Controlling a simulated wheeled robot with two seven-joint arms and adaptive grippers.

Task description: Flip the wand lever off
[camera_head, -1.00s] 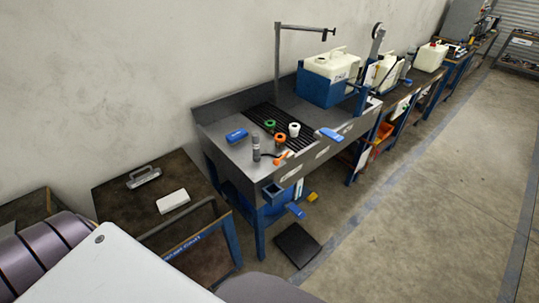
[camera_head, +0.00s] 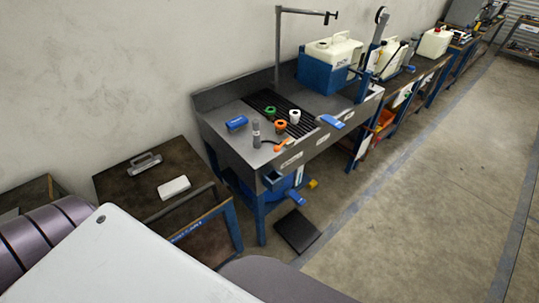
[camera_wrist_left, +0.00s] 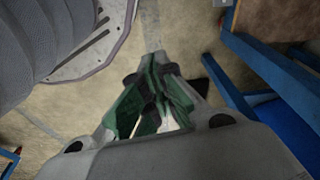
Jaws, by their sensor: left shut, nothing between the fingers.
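The steel wash bench (camera_head: 225,137) stands in the middle of the head view. An orange piece with a dark hose or handle (camera_head: 282,146) lies at its front left edge, beside an upright grey cylinder (camera_head: 256,134). A blue piece (camera_head: 332,121) sits at the front right edge, and a blue handle (camera_head: 295,198) shows low under the front. I cannot tell which of these is the wand lever. My left gripper (camera_wrist_left: 158,82) shows only in the left wrist view, shut and empty over the floor, apart from the blue frames. My right gripper is not in view.
A dark side table (camera_head: 120,185) with a white block (camera_head: 173,187) and a metal handle (camera_head: 145,165) stands left of the bench. A black pad (camera_head: 297,231) lies on the floor. White jugs (camera_head: 333,50) stand farther back. The floor at right is clear.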

